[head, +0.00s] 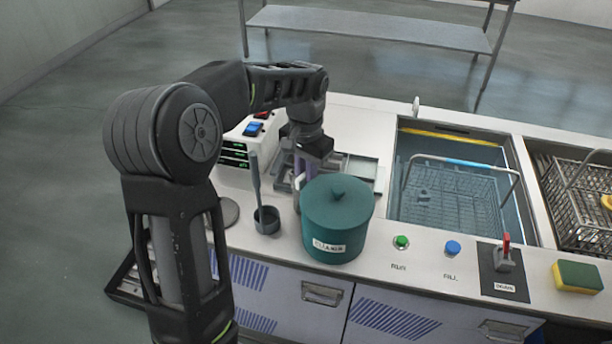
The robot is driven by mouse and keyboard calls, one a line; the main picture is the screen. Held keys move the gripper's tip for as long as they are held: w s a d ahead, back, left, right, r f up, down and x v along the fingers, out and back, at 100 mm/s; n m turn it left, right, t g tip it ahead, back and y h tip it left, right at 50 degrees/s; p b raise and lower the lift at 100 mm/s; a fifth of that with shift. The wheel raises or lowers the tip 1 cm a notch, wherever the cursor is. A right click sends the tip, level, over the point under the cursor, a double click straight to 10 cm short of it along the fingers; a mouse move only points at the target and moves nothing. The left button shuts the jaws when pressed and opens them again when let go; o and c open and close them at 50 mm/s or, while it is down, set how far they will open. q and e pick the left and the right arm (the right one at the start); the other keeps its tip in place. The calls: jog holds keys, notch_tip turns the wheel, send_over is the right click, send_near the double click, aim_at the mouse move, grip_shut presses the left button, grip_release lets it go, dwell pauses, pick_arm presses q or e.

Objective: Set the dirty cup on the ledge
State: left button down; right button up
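My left arm comes in from the left, and its gripper (306,168) points down behind the teal lidded pot. Its fingertips are mostly hidden, so I cannot tell whether it is open or shut. No cup is plainly visible, and I cannot pick out the ledge for certain. My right gripper is not in view.
The teal pot (337,219), labelled as cleaner, stands before the gripper. A grey dipper (266,220) is left of it. Grey trays (362,169) lie behind. The tank (398,178) holds a wire basket (452,200). Buttons, a red-handled lever (506,254) and a sponge (577,277) line the front.

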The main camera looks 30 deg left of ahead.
pick_arm(q)
jog(key=shift+f, duration=0.25)
jog(key=c, duration=1.7)
grip_release()
jog(key=shift+r, duration=0.1)
jog(key=shift+c, duration=0.2)
jog(key=shift+r, duration=0.1)
notch_tip(320, 180, up, 10)
jog(key=shift+f, duration=0.2)
jog(key=shift+r+p, duration=0.85)
jog(key=shift+p, duration=0.1)
jog(key=shift+r+p, duration=0.45)
jog(key=shift+o, duration=0.2)
